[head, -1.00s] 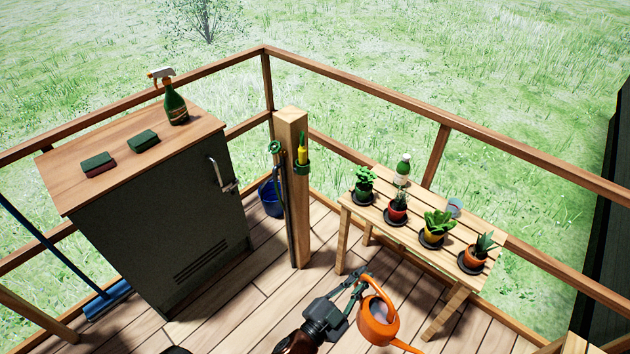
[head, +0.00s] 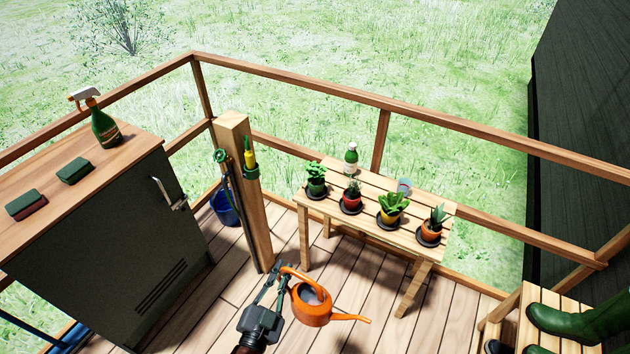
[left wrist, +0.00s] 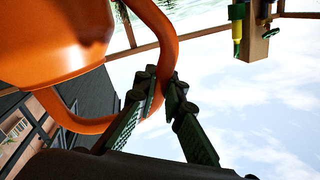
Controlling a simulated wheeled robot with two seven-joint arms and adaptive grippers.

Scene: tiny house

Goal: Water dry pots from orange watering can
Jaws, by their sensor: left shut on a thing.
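An orange watering can (head: 312,308) is held above the deck in front of the slatted bench, its spout pointing right. My left gripper (head: 281,281) is shut on the can's handle. In the left wrist view the fingers (left wrist: 160,95) close around the handle, and the can's body (left wrist: 50,40) fills the upper left. On the slatted bench (head: 338,217) stand a green pot (head: 316,189), a red pot (head: 352,199), a yellow pot (head: 389,216) and an orange pot (head: 431,233), each with a plant on a dark saucer. Soil wetness cannot be told. My right gripper is not in view.
A wooden post (head: 245,190) with tools stands left of the bench, near a blue bucket (head: 226,208). A dark cabinet (head: 110,245) is at left. Green boots (head: 580,322) rest on a stand at right. A bottle (head: 351,159) and small cup (head: 404,187) are behind the pots.

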